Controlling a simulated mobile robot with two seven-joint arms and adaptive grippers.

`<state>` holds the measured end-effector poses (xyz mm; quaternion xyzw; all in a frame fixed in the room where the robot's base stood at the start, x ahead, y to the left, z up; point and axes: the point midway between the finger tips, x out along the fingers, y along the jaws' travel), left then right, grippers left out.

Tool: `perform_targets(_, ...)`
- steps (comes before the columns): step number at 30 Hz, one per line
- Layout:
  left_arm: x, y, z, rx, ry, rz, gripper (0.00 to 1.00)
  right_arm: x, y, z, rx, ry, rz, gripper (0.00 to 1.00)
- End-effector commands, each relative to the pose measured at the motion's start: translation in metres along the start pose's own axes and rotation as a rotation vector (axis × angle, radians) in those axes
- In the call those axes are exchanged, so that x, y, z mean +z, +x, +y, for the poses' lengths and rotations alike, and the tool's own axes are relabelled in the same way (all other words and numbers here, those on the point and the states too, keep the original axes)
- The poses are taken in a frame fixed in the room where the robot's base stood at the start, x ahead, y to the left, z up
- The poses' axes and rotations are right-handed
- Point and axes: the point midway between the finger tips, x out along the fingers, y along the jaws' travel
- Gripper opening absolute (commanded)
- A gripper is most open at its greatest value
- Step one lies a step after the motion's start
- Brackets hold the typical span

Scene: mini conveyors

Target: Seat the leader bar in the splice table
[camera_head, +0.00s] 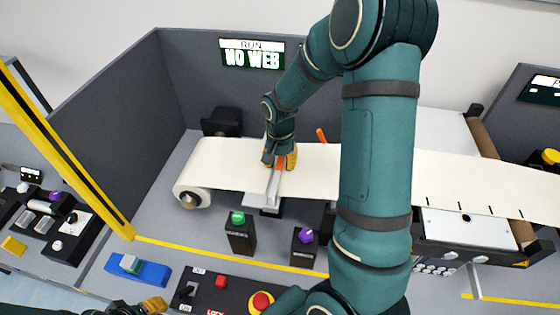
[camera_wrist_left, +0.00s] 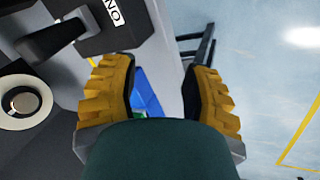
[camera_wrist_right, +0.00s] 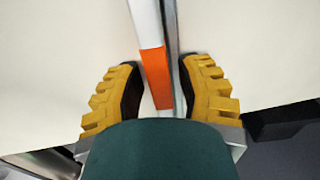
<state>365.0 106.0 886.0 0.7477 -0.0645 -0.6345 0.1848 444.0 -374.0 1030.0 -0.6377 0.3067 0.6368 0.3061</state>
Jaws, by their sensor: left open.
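A pale, narrow bar with an orange band, which I take for the leader bar (camera_head: 271,188), lies across the white web at the splice table (camera_head: 266,211). My right gripper (camera_head: 281,163) is at the bar's orange part, close above the web. In the right wrist view the bar (camera_wrist_right: 154,75) runs between the fingers of my right gripper (camera_wrist_right: 162,75); whether they press on it cannot be told. Whether the bar is seated is hidden. My left gripper (camera_wrist_left: 160,75) is open and empty, and shows at the bottom left of the head view (camera_head: 150,306).
A web roll (camera_head: 190,188) is at the web's left end. A green-button box (camera_head: 240,235) and a purple-knob box (camera_head: 305,248) stand in front. A blue tray (camera_head: 138,270) lies at front left. A screen (camera_head: 252,54) reads "NO WEB". A yellow post (camera_head: 65,150) rises at left.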

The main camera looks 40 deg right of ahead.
Motion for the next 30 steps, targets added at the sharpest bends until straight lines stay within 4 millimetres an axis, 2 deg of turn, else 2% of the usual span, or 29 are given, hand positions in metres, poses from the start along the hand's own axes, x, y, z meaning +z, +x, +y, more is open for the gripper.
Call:
perform_targets(7, 0.000, -0.002, 0.001, 0.000, 0.000, 0.000, 0.47, 0.000, -0.002, 0.000, 0.000, 0.000, 0.000, 0.35)
perform_targets(11, -0.001, -0.004, 0.001, 0.001, 0.000, 0.000, 0.47, -0.001, -0.012, 0.000, -0.002, 0.000, 0.003, 0.35)
perform_targets(24, -0.001, -0.010, 0.003, 0.002, 0.000, 0.000, 0.47, -0.001, -0.098, 0.000, -0.003, 0.001, 0.004, 0.35)
perform_targets(30, -0.001, -0.012, 0.004, 0.002, 0.000, 0.000, 0.47, 0.000, -0.119, 0.000, -0.001, 0.000, 0.001, 0.35)
